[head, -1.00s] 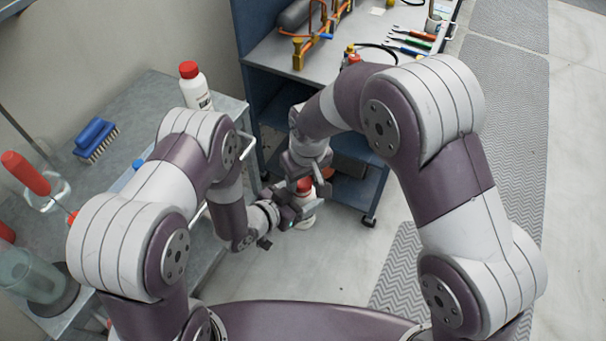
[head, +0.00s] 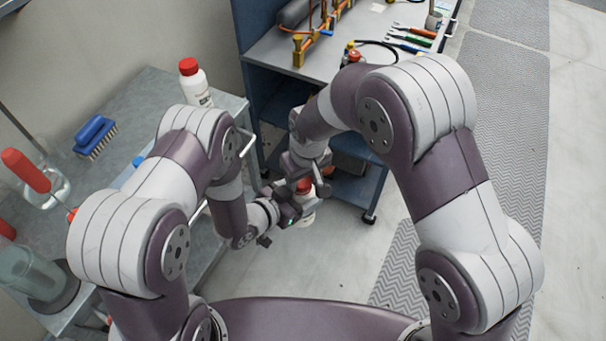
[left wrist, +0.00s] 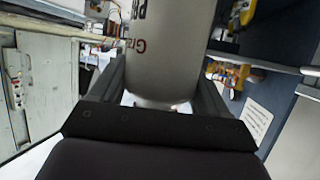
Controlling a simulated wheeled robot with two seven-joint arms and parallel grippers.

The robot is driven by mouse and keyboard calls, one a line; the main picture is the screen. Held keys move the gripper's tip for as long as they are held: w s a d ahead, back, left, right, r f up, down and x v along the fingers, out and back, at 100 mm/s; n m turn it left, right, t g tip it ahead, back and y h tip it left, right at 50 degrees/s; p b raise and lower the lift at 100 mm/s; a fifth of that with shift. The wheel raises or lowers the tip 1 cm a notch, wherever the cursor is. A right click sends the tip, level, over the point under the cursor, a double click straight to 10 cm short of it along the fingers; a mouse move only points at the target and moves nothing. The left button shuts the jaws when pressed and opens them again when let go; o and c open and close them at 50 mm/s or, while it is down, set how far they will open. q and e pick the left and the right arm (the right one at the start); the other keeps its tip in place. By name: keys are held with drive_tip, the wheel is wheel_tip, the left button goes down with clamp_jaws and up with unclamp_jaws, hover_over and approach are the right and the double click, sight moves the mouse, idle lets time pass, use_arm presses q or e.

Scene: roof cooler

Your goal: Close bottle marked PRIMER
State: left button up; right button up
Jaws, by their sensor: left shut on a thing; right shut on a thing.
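A white bottle (head: 307,213) with a red cap (head: 304,186) is held in the air between my two grippers. My left gripper (head: 297,212) is shut on the bottle's body from the left. In the left wrist view the white body (left wrist: 165,55) sits between the two fingers, with dark and reddish lettering only partly in view, so I cannot read its name. My right gripper (head: 306,182) comes down from above and is shut at the red cap. The fingers hide part of the cap, so I cannot tell how it is seated.
Another white bottle with a red cap (head: 194,82) stands on the grey bench (head: 150,100) at left, near a blue brush (head: 95,137). A blue workbench with tools (head: 355,30) is behind. Open floor (head: 330,270) lies below and right of the held bottle.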

use_arm(q)
drive_tip(key=shift+w+d+r, duration=0.1)
drive_tip(key=shift+w+r, duration=0.05)
drive_tip(key=shift+r, duration=0.15)
use_arm(e)
drive_tip(key=shift+s+f, duration=0.1)
drive_tip(key=shift+f, duration=0.1)
use_arm(q)
clamp_jaws()
use_arm(e)
drive_tip(key=o, duration=0.6)
drive_tip(key=shift+r, duration=0.1)
drive_tip(key=o, duration=0.4)
drive_tip(key=shift+s, duration=0.1)
use_arm(q)
drive_tip(key=shift+f, duration=0.1)
use_arm(e)
drive_tip(key=shift+r, duration=2.45)
drive_tip(key=shift+c, duration=0.4)
